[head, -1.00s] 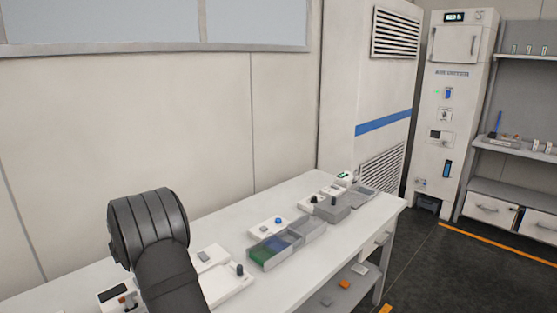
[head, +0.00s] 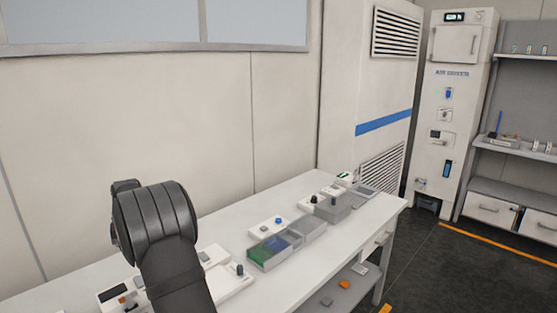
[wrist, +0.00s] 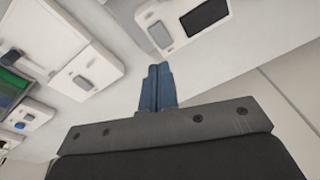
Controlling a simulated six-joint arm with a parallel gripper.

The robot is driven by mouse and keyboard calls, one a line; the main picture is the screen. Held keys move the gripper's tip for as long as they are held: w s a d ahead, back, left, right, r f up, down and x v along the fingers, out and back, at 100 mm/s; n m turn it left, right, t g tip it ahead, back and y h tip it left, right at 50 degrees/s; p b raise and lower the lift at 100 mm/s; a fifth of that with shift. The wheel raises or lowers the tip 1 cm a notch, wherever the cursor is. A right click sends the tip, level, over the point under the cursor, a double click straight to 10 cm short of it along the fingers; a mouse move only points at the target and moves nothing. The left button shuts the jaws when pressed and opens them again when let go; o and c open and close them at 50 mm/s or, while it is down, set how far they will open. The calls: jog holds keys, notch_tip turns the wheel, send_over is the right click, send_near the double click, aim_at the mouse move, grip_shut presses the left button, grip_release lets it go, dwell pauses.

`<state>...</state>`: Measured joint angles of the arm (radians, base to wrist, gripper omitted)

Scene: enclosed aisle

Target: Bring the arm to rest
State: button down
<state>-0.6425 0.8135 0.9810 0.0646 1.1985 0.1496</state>
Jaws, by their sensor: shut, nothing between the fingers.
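My gripper (wrist: 158,86) shows in the wrist view with its two blue-grey fingers shut together and nothing between them. It is above the white bench (head: 290,205), with bare bench top and white devices behind the fingertips. In the head view my dark arm rises at the lower left in front of the bench, and the gripper's fingers are hidden there.
A white device with a dark screen (head: 113,293) lies left of my arm. A white device with a black knob (head: 239,269) lies to its right, then a tray with green and blue compartments (head: 272,259). The wall (head: 150,100) stands behind the bench.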

jog(key=r+m, duration=0.1)
jog(key=m, duration=0.2)
jog(key=d+r+m, duration=0.1)
jog(key=m, duration=0.2)
jog(key=d+r+m+y, duration=0.1)
jog(key=r+m, duration=0.1)
jog(key=m, duration=0.1)
jog(key=shift+w+d+r+g, duration=0.1)
jog(key=shift+w+d+g, duration=0.05)
jog(key=shift+w+g, duration=0.15)
dwell(0.3)
jog(key=a+f+n, duration=0.1)
jog(key=n, duration=0.2)
jog(key=a+f+n, duration=0.1)
jog(key=f+n, duration=0.1)
jog(key=n, duration=0.2)
jog(key=a+f+n+h, duration=0.1)
jog(key=f+n, duration=0.1)
jog(key=n, duration=0.2)
jog(key=shift+s+t, duration=0.4)
jog(key=shift+f, duration=0.1)
jog(key=shift+d, duration=0.1)
